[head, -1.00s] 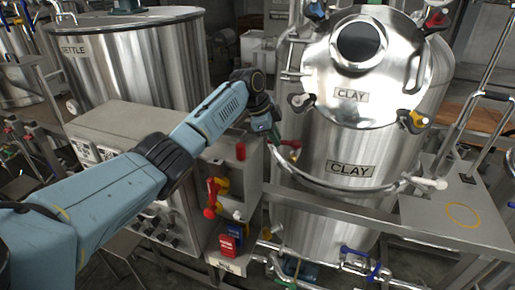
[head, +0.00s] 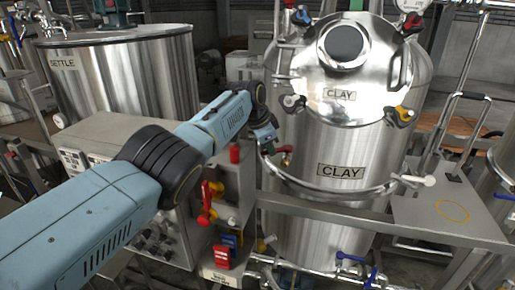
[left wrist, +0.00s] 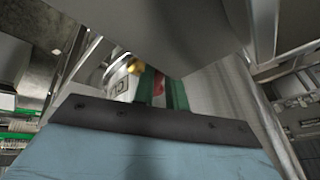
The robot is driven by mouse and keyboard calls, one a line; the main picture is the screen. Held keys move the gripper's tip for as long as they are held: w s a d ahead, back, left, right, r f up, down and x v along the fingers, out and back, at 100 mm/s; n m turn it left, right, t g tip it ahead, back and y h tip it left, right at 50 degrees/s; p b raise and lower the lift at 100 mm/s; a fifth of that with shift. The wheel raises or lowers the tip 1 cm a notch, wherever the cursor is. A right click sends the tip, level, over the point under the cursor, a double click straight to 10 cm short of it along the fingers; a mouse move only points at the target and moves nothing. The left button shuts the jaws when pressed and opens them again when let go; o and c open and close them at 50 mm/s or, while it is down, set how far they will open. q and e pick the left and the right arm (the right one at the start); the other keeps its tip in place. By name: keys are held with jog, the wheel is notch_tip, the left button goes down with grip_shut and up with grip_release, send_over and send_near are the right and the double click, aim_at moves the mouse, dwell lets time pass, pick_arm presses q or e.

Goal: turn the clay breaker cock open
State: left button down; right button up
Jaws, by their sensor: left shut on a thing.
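The steel tank marked CLAY (head: 316,215) stands right of centre in the head view. A small cock with a red handle (head: 286,149) sits at its left side. My left gripper (head: 268,146) is at this cock, seen from behind and small. In the left wrist view its green fingertips (left wrist: 162,93) close around a red piece (left wrist: 158,84), with brass beside it and a white label. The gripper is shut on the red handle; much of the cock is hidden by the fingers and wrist. My right gripper is out of view.
A steel rail (head: 330,218) crosses in front of the tank. A SETTLE tank (head: 130,75) is at the back left. A grey side table (head: 440,205) is at right.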

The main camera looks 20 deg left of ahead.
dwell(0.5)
pick_arm(q)
jog(key=c, duration=1.4)
grip_release()
jog(key=shift+r, duration=0.1)
jog(key=v, duration=1.3)
jog(key=shift+s+r, duration=0.1)
jog(key=shift+s, duration=0.05)
